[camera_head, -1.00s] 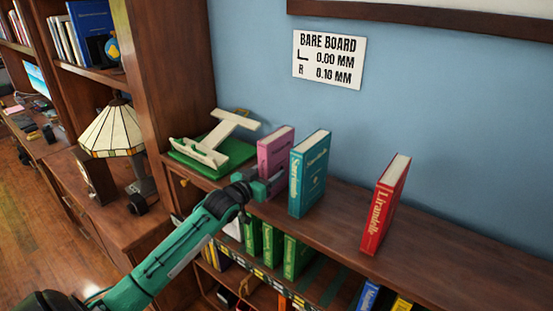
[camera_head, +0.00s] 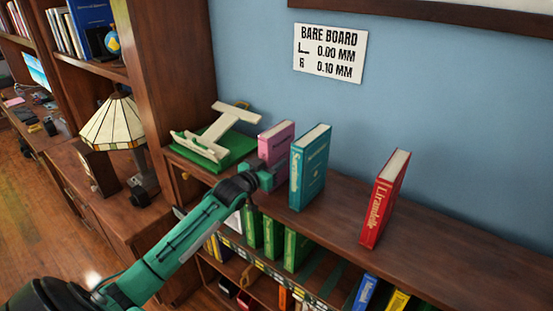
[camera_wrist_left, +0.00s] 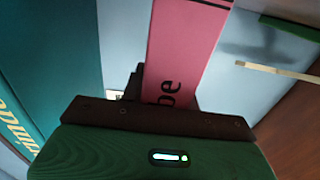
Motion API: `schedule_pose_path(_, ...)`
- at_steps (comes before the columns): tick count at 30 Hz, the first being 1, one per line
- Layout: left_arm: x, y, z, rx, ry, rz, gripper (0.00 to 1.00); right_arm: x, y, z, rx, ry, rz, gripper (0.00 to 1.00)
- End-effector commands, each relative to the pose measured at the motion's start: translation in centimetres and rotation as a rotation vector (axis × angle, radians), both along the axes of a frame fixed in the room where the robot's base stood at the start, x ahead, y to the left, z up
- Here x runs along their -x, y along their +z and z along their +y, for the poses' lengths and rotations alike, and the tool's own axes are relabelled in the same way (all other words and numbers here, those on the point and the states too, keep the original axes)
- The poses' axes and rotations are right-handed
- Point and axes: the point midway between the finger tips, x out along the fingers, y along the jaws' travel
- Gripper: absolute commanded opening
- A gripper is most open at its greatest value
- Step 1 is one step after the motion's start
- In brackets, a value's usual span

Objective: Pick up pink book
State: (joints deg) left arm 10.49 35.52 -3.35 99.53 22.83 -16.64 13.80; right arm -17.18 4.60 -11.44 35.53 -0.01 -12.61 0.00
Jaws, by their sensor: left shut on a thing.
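The pink book (camera_head: 277,143) stands upright on top of the low bookcase, between the green stand and the teal book. My left gripper (camera_head: 266,172) is at the front of the pink book and hides the lower part of its spine. In the left wrist view the pink spine (camera_wrist_left: 187,45) runs up from between the jaws of my left gripper (camera_wrist_left: 160,90), which is shut on it. I cannot tell whether the book's base is clear of the shelf. My right gripper is not in view.
The teal book (camera_head: 310,168) stands close to the right of the pink book, and a red book (camera_head: 385,200) stands farther right. A green stand with a cream top (camera_head: 215,148) lies to the left. The wall (camera_head: 400,110) is close behind. Shelf top is bare between the teal and red books.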

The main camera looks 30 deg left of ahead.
Motion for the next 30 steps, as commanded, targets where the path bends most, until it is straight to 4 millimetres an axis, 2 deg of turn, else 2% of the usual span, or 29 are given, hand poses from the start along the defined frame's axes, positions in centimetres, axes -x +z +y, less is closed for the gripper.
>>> schedule_pose_path(8, -0.1, 1.0, 0.0, -0.002, -0.001, -0.006, 0.00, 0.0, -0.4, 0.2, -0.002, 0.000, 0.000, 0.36)
schedule_pose_path(13, 0.0, 3.2, 0.0, -0.002, -0.001, -0.009, 0.00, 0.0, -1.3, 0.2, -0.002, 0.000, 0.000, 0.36)
schedule_pose_path(17, 0.0, 6.3, 0.0, -0.004, -0.001, -0.012, 0.00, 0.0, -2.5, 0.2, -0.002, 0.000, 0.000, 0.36)
schedule_pose_path(24, 0.0, 13.1, 0.0, -0.002, 0.000, -0.010, 0.00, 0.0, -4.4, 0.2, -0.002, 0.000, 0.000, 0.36)
schedule_pose_path(30, 0.0, 17.0, 0.0, -0.001, 0.000, -0.009, 0.00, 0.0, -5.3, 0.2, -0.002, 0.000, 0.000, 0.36)
